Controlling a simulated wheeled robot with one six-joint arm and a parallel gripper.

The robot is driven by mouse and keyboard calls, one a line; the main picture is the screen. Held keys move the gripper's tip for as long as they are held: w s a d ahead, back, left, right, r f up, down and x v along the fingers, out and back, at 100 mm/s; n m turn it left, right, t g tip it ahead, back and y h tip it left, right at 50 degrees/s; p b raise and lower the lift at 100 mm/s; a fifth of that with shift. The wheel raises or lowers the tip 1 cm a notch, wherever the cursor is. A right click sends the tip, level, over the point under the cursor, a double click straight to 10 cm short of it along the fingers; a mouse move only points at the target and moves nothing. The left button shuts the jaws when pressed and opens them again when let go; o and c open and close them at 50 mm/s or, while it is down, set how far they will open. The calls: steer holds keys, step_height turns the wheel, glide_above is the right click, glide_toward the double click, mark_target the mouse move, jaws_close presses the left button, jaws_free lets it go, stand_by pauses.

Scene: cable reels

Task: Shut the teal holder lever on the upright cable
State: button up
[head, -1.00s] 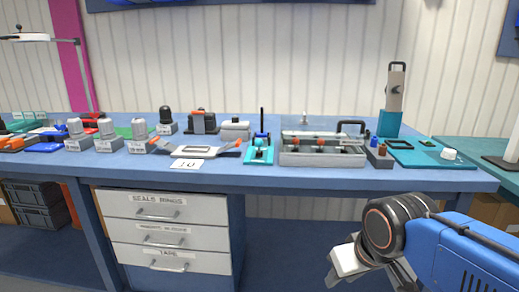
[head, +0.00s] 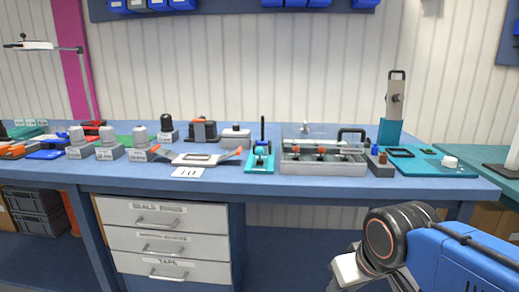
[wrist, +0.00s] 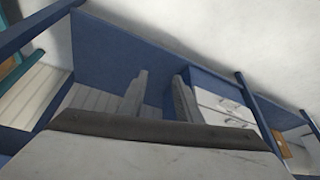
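The teal holder (head: 259,166) stands on the blue workbench near the middle of the head view. It has a teal base and small blue and dark parts on top. A black upright cable (head: 263,129) rises from it. The lever is too small to tell apart, so I cannot see its position. My gripper (wrist: 160,78) shows two fingers apart with nothing between them in the wrist view. The holder does not show in the wrist view.
A grey clear-walled tray (head: 323,168) stands right of the holder. A grey fixture with orange ends (head: 198,158) is on its left. A teal mat (head: 435,163) and a tall teal-based stand (head: 390,132) are further right. The drawer unit (head: 165,235) is below the bench.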

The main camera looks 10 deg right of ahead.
steer(key=c, duration=0.5)
steer(key=shift+w+r, duration=0.2)
steer(key=shift+r, duration=0.1)
jaws_close()
steer(key=w+a+r+n+h, duration=0.1)
steer(key=w+a+r+h, duration=0.1)
steer(key=w+a+r, duration=0.7)
steer(key=w+a+r+n+h, duration=0.1)
steer(key=w+a+r, duration=0.3)
steer(key=w+r, duration=0.95)
steer(key=w+a+r+t+h, duration=0.1)
steer(key=w+a+r, duration=0.3)
steer(key=a, duration=0.5)
step_height(320, 180, up, 3)
steer(key=shift+w+f+t, duration=0.2)
steer(key=shift+w+t, duration=0.05)
steer(key=shift+t, duration=0.05)
